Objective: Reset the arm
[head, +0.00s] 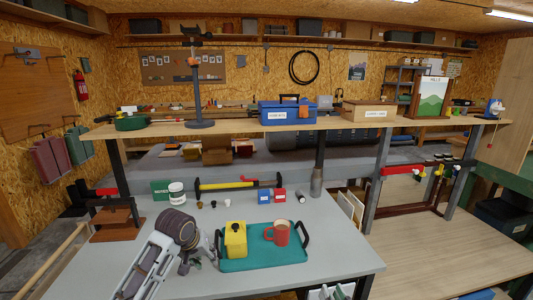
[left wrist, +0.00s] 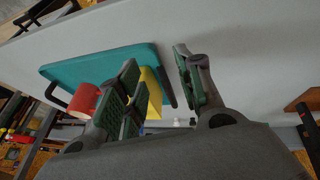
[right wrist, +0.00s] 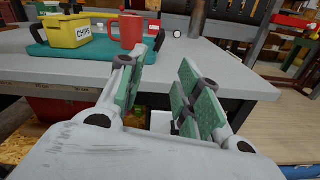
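My left gripper (head: 194,260) is at the left edge of the teal tray (head: 262,262), beside the yellow canister. In the left wrist view its fingers (left wrist: 158,78) are apart with nothing held between them; the yellow canister (left wrist: 150,90) shows partly behind one finger. My right gripper (head: 335,292) is low at the bottom of the head view, in front of the bench edge. In the right wrist view its fingers (right wrist: 163,75) are spread and empty. The tray holds the yellow canister (head: 235,240), labelled CHIPS in the right wrist view, and a red mug (head: 280,234).
Behind the tray stand blue and red small boxes (head: 264,197), a white jar (head: 177,192) and a yellow-and-black bar tool (head: 235,184). A raised shelf (head: 350,122) on posts crosses behind. The grey bench top (head: 340,250) is clear right of the tray.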

